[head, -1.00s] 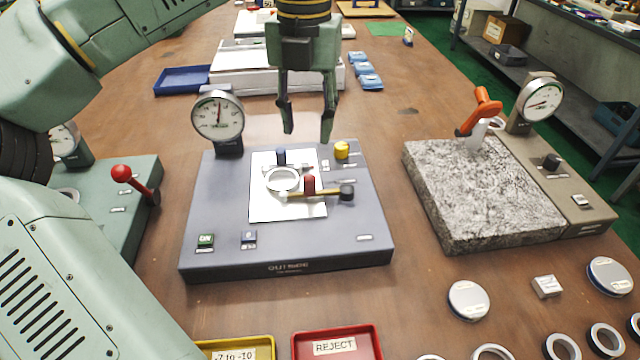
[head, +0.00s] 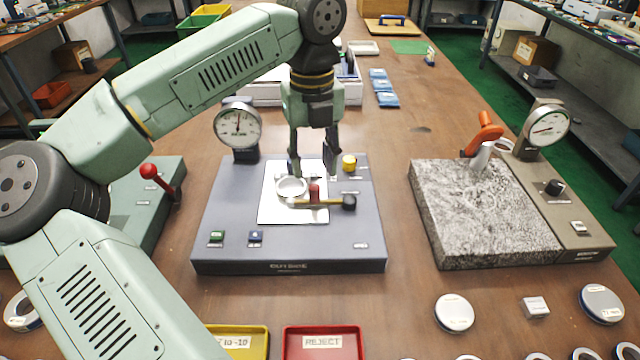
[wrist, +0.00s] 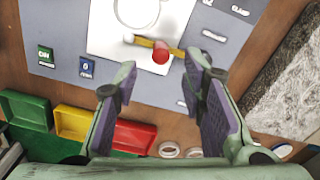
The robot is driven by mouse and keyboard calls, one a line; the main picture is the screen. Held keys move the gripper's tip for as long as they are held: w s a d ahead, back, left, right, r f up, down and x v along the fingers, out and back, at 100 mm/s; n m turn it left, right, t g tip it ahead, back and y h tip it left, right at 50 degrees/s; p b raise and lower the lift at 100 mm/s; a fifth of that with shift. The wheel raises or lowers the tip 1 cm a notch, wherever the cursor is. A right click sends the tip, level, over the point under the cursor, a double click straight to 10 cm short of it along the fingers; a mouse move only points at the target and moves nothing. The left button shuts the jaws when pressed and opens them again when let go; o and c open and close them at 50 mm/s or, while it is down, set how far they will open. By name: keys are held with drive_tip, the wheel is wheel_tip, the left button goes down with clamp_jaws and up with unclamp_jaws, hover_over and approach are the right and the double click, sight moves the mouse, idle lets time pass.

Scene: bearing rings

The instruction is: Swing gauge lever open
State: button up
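The gauge fixture (head: 222,200) is a blue-grey block with a white plate (head: 275,214) and a dial gauge (head: 238,126) at its back left. A metal ring (head: 291,188) lies on the plate, partly in view in the wrist view (wrist: 137,10). In the wrist view, the red post (wrist: 160,56) shows between the fingers. My gripper (head: 313,170) is open, empty and pointing down above the fixture's rear part.
A yellow knob (head: 349,162) stands at the fixture's back right. A granite block (head: 485,215) with an orange-handled clamp (head: 484,135) is to the right. A red-knobbed lever (head: 150,171) stands on the left fixture. Yellow (head: 240,343) and red (head: 322,343) trays lie in front.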

sight(314, 186)
wheel_tip(314, 186, down, 6)
drive_tip(key=shift+f+p, duration=0.25)
drive_tip(key=shift+p, duration=0.3)
clamp_jaws()
idle(0.6)
